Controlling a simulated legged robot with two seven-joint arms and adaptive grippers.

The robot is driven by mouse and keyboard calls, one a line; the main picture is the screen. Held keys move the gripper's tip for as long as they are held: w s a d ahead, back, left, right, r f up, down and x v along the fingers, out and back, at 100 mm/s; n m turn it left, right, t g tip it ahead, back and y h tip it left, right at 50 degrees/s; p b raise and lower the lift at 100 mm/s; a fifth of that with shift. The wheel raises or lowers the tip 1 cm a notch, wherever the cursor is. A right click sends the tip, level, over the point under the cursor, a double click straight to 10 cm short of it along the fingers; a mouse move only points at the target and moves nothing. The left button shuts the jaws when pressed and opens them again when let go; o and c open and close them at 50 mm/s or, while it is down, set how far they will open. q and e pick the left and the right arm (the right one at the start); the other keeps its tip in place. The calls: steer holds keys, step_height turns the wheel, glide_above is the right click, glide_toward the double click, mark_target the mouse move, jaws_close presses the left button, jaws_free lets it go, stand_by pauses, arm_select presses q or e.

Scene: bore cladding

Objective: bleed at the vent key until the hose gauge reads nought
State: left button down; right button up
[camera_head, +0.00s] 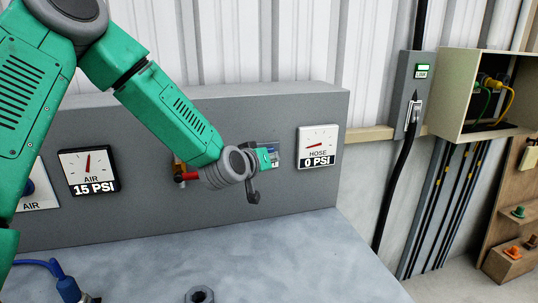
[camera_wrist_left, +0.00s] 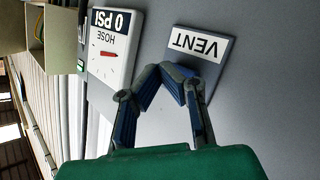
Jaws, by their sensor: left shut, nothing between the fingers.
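The hose gauge (camera_head: 318,147) on the grey panel reads 0 PSI; it also shows upside down in the left wrist view (camera_wrist_left: 112,42), with a red needle. The plate marked VENT (camera_wrist_left: 205,52) is beside it in the wrist view. My left gripper (camera_head: 271,157) is in front of the panel, just left of the hose gauge. In the wrist view its blue-padded fingers (camera_wrist_left: 164,74) are shut with nothing between them, close to the lower edge of the VENT plate. I cannot make out the vent key itself. My right gripper is not in view.
The air gauge (camera_head: 89,171) reads 15 PSI. A red handle (camera_head: 187,176) is partly hidden behind my left arm. A switch box (camera_head: 412,100) with a black cable is at the right.

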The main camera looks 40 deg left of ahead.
arm_select(q)
steer(key=shift+s+d, duration=0.1)
steer(key=shift+d, duration=0.05)
steer(key=s+d, duration=0.3)
steer(key=shift+s+d, duration=0.1)
steer(key=shift+d, duration=0.2)
stand_by(0.3)
stand_by(0.4)
